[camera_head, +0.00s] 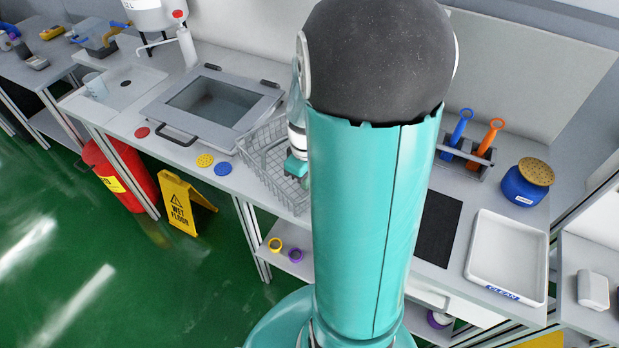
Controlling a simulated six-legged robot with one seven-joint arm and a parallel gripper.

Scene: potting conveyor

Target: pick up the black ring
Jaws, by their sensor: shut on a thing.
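My gripper (296,168) is at the right part of the wire basket (262,150), partly hidden behind my own teal arm. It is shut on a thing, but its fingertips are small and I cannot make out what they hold. I cannot make out a black ring anywhere in this view; the right side of the basket is hidden by my arm.
A yellow disc (205,160), a blue disc (223,168) and a red disc (142,132) lie on the counter left of the basket. A yellow ring (275,244) and a purple ring (295,256) lie on the lower shelf.

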